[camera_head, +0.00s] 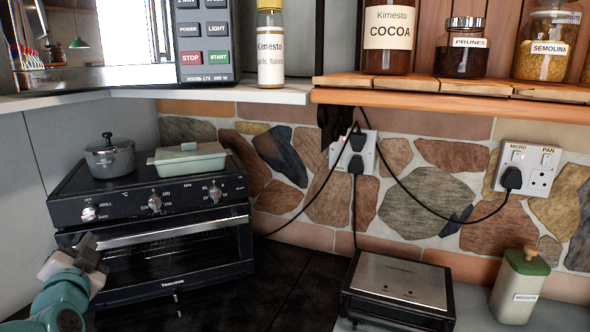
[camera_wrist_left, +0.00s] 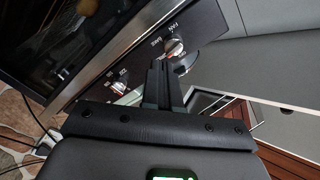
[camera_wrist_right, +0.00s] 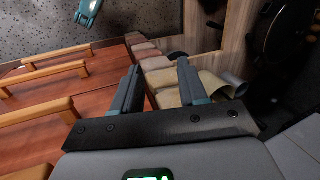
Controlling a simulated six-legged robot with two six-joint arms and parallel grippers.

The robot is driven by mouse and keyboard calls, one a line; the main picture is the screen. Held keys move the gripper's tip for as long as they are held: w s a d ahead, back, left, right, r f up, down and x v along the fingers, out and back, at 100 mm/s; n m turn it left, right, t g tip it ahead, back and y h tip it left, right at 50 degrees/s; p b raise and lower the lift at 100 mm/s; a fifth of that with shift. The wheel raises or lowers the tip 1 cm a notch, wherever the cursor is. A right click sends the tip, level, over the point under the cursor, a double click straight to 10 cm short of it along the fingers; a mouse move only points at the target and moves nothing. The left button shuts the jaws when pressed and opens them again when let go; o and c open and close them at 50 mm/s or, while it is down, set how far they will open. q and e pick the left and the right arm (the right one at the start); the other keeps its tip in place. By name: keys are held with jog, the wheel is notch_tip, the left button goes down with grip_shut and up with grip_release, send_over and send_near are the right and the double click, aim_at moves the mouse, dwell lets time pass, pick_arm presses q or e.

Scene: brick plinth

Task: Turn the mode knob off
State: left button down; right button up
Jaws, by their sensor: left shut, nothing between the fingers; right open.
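The mode knob (camera_head: 88,213) is the leftmost silver knob on the front panel of the black mini oven (camera_head: 180,233), with "GRILL" printed beside it. In the left wrist view the knob (camera_wrist_left: 175,48) is just beyond the fingertips, with "BAKE" and "FAN" lettering near it. My left gripper (camera_head: 88,245) is shut and empty, just below and in front of the knob in the head view. It also shows in the left wrist view (camera_wrist_left: 160,66); I cannot tell if it touches the knob. My right gripper (camera_wrist_right: 160,68) is open and empty, away from the oven.
Two more knobs sit right of it, a middle one (camera_head: 154,202) and a right one (camera_head: 215,193). A grey pot (camera_head: 110,158) and a lidded dish (camera_head: 188,160) stand on the oven. A steel-topped appliance (camera_head: 400,285) and a bottle (camera_head: 518,287) are at right. Wooden drawers (camera_wrist_right: 50,95) lie near my right gripper.

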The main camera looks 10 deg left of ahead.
aim_at(90, 212)
pick_arm(q)
jog(key=s+a+r+m+g+p, duration=0.1)
jog(key=s+a+r+m+p, duration=0.1)
jog(key=a+p, duration=0.1)
jog(key=shift+y, duration=0.3)
jog(key=shift+a+p+x, duration=0.25)
jog(key=shift+p+x, duration=0.75)
jog(key=shift+x, duration=2.5)
jog(key=shift+s+f, duration=0.15)
jog(key=shift+f, duration=0.1)
pick_arm(e)
notch_tip(90, 212, up, 7)
pick_arm(q)
jog(key=shift+d, duration=0.1)
